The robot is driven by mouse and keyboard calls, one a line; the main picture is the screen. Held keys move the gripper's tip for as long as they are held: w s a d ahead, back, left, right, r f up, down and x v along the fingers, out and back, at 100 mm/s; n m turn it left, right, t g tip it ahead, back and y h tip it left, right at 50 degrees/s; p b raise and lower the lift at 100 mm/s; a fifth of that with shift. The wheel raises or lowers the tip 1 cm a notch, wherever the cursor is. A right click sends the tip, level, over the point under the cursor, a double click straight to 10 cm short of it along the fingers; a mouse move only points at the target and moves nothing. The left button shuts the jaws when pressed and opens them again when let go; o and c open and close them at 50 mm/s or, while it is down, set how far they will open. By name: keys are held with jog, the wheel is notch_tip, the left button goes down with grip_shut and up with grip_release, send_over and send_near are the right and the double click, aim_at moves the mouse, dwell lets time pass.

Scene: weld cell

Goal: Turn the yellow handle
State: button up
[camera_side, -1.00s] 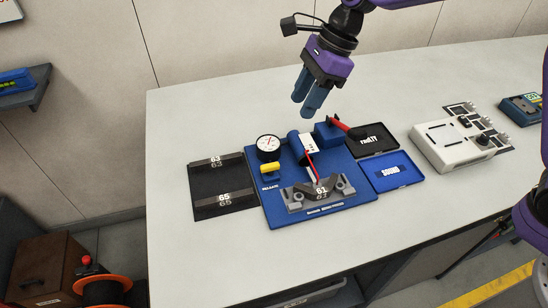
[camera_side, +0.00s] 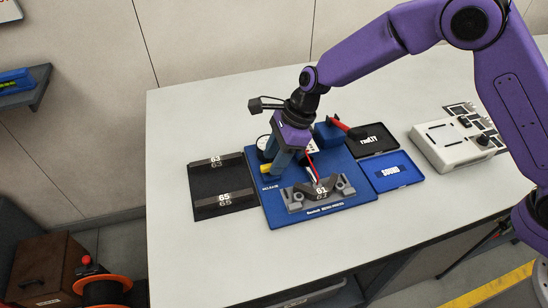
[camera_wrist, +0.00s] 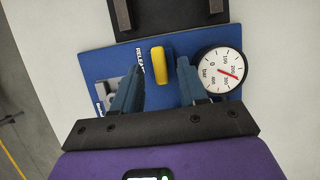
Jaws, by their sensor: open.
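The yellow handle (camera_side: 266,169) is on the left part of the blue board (camera_side: 330,212), beside the printed word RELEASE. It is partly hidden by my gripper in the side view. In the wrist view the yellow handle (camera_wrist: 160,66) stands between my two blue fingers, with a gap on each side. My gripper (camera_wrist: 158,75) is open around the handle's area and appears not to touch it. In the side view my gripper (camera_side: 272,165) is low over the board. The round pressure gauge (camera_wrist: 220,70) is just right of the right finger in the wrist view.
A grey fixture holding part 61 (camera_side: 318,195) is at the board's front. A blue block with a red lever (camera_side: 340,124) is at its back. The black tray (camera_side: 222,187) lies left. Black and blue trays (camera_side: 391,171) lie right. The front table is clear.

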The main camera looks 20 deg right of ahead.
jog(key=shift+a+f, duration=0.2)
jog(key=shift+f, duration=0.25)
grip_shut()
